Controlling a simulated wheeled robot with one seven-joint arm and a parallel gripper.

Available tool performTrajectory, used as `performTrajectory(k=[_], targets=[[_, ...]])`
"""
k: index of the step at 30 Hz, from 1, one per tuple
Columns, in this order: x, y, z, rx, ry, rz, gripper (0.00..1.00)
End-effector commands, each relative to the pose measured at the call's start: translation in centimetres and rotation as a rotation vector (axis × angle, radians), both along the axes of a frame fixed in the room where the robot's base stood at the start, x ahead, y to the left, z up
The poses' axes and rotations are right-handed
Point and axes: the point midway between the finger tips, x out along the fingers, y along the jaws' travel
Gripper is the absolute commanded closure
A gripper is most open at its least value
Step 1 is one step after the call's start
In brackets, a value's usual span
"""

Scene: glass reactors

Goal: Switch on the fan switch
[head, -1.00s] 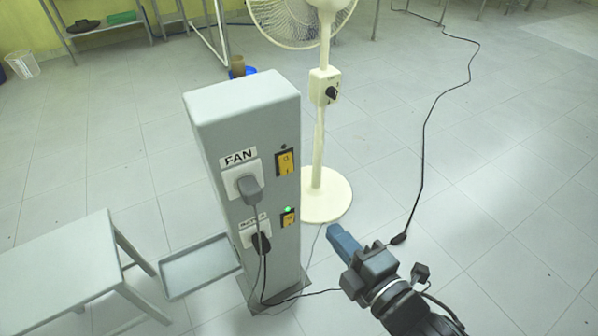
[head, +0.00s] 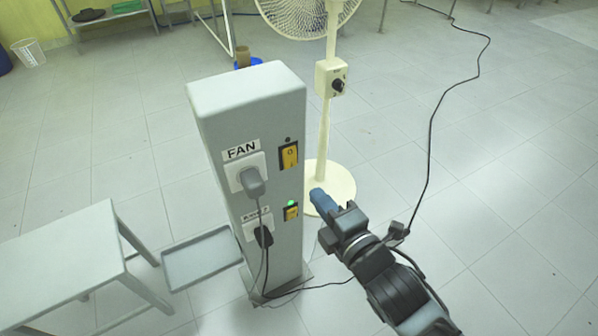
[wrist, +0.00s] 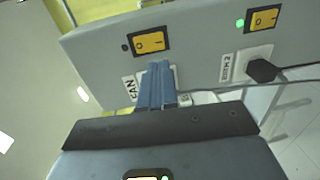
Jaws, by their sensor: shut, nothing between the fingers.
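The yellow fan switch (head: 289,156) sits in a black frame on the grey power column, right of the FAN label (head: 241,149). The small lamp above it looks dark. In the wrist view the fan switch (wrist: 149,41) lies just beyond the fingertips. My gripper (head: 319,197) has blue fingers and is shut and empty. It is right of the column and lower than the fan switch, apart from it in the head view. In the wrist view my gripper (wrist: 158,70) points at the column face and covers part of the FAN label and socket.
A second yellow switch (head: 291,211) with a lit green lamp sits below, beside a socket with a black plug (head: 264,237). A grey plug (head: 252,182) fills the FAN socket. The white stand fan (head: 323,170) stands behind. A tray (head: 202,257) and table (head: 70,255) are left.

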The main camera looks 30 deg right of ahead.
Motion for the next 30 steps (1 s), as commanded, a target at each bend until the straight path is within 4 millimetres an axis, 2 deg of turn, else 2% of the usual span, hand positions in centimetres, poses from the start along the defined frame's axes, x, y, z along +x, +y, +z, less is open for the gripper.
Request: performTrajectory(k=[6, 13, 19, 30], targets=[[4.3, 0.0, -0.4, 0.001, -0.003, 0.001, 1.0], [7.7, 0.0, -0.8, 0.001, -0.002, 0.0, 1.0], [8.9, 0.0, -1.1, 0.001, -0.001, 0.0, 1.0], [9.1, 0.0, -1.1, 0.0, 0.0, 0.001, 1.0]])
